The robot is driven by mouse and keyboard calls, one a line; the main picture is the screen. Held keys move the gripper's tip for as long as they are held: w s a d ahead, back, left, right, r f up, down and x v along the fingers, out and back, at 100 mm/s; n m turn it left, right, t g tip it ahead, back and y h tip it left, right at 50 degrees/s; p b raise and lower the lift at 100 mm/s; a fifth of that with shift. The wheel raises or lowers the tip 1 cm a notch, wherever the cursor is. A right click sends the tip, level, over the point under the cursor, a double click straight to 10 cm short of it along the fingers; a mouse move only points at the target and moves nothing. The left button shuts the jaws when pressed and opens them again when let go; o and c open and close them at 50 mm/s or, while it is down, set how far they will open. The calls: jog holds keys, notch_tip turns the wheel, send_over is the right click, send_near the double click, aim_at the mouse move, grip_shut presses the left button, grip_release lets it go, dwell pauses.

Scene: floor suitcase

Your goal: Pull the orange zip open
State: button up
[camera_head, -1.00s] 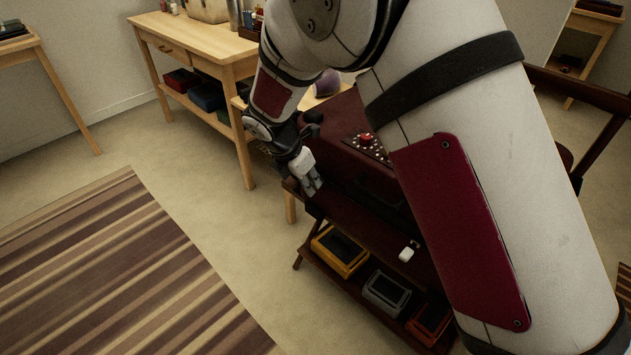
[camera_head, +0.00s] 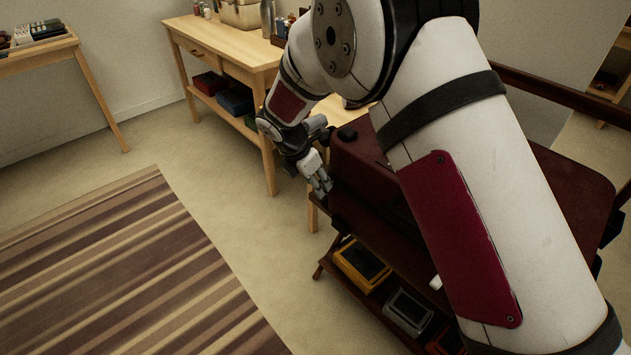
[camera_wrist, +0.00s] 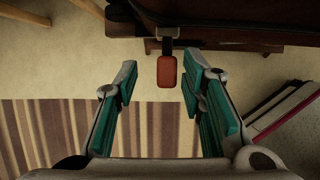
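The dark red suitcase (camera_head: 362,165) lies on a dark rack, partly hidden behind my arm in the head view. Its edge runs along the top of the wrist view (camera_wrist: 240,30). The orange zip pull (camera_wrist: 167,71) hangs from a metal slider (camera_wrist: 168,32) at that edge. My gripper (camera_wrist: 163,88) is open, with its teal-padded fingers on either side of the pull and clear gaps to both. In the head view my gripper (camera_head: 322,186) is at the suitcase's near left corner. The orange pull cannot be made out there.
Yellow (camera_head: 360,264) and grey (camera_head: 408,311) boxes sit on the rack's lower shelf. A wooden table (camera_head: 225,50) stands behind, another (camera_head: 40,48) at the far left. A striped rug (camera_head: 130,260) lies on open floor at left.

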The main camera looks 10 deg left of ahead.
jog(key=v, duration=1.2)
